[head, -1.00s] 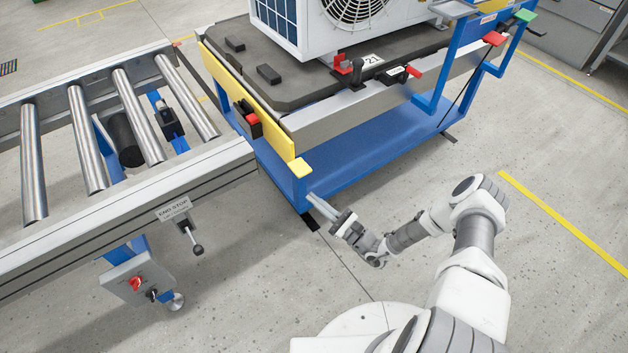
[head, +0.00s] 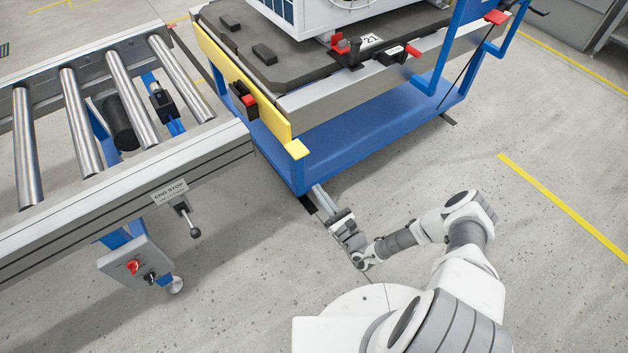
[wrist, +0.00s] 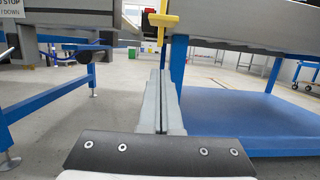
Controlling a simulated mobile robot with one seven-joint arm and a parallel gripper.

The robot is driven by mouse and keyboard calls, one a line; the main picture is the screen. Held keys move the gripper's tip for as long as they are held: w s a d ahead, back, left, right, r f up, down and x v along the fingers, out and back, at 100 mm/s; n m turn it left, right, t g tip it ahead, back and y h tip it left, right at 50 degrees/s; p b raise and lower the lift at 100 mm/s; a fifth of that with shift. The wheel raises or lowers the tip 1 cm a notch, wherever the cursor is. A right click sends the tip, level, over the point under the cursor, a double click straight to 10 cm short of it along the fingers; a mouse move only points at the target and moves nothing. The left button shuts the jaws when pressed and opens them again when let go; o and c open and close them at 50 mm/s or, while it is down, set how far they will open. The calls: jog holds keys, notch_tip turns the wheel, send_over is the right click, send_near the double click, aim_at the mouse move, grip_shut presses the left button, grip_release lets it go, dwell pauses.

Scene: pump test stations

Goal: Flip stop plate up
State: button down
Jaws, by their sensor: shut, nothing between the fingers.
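A long yellow plate (head: 240,85), which looks like the stop plate, runs along the left edge of the blue cart, facing the roller conveyor. A yellow tab (head: 297,150) sticks out at its near end; the tab also shows at the top centre of the wrist view (wrist: 163,22). My gripper (head: 320,192) is shut and empty. In the head view it appears below the tab, in front of the cart's near corner. In the wrist view its fingertips (wrist: 162,75) point forward below the tab, apart from it.
The conveyor (head: 110,195) stands at left with an END STOP sign (head: 170,191), a ball-ended lever (head: 194,231) and a control box (head: 135,268). A red-and-black catch (head: 243,100) sits on the yellow plate. The cart (head: 350,140) carries a white unit (head: 335,15). Floor at right is clear.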

aim_at(303, 150)
jog(key=w+a+r+b, duration=0.2)
jog(key=w+a+r, duration=0.2)
jog(key=w+r, duration=0.2)
jog(key=shift+w+a+b, duration=0.3)
jog(key=shift+w+a, duration=0.1)
jog(key=shift+w, duration=0.1)
jog(key=shift+r, duration=0.1)
notch_tip(303, 150, up, 6)
jog(key=p, duration=0.5)
jog(key=shift+f+p, duration=0.2)
jog(key=shift+p, duration=0.1)
jog(key=shift+f, duration=0.1)
